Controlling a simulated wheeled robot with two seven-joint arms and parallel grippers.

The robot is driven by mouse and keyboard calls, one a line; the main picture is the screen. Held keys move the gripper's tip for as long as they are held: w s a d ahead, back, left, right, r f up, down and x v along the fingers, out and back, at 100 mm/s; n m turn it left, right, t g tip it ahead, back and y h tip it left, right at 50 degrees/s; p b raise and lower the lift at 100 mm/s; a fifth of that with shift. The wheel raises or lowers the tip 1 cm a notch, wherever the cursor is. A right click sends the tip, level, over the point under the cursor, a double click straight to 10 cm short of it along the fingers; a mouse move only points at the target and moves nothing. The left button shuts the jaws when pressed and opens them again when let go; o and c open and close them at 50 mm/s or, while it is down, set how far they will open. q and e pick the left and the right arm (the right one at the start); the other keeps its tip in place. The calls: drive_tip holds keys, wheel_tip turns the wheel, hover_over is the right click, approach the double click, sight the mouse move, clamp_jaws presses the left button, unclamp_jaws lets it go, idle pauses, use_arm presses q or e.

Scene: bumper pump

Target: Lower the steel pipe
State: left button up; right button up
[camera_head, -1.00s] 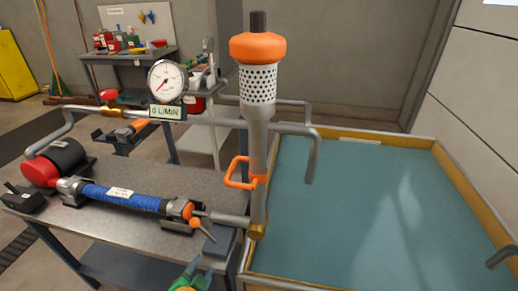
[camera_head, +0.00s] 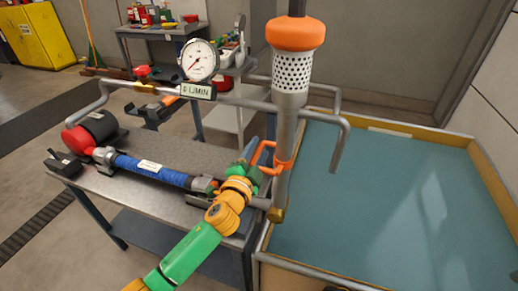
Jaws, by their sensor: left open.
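The steel pipe (camera_head: 282,165) stands upright at the left edge of the water tank. It has a perforated strainer (camera_head: 293,72) and an orange cap (camera_head: 295,34) at its top, and a brass end (camera_head: 276,214) at its bottom. An orange handle (camera_head: 264,150) sticks out from its left side. My left gripper (camera_head: 252,152) is at the handle, its fingers open; whether they touch or straddle it I cannot tell. My green and orange left arm (camera_head: 190,253) covers part of the bench and pump outlet. My right gripper is not in view.
The blue tank (camera_head: 390,200) with a tan rim fills the right side. The grey bench (camera_head: 165,200) carries a blue-sleeved pump (camera_head: 150,170) and a red-ended motor (camera_head: 90,133). A gauge (camera_head: 200,60) with a flow display (camera_head: 198,91) sits on the horizontal pipe behind.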

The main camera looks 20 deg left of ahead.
use_arm(q)
drive_tip(key=shift+w, duration=0.45)
clamp_jaws()
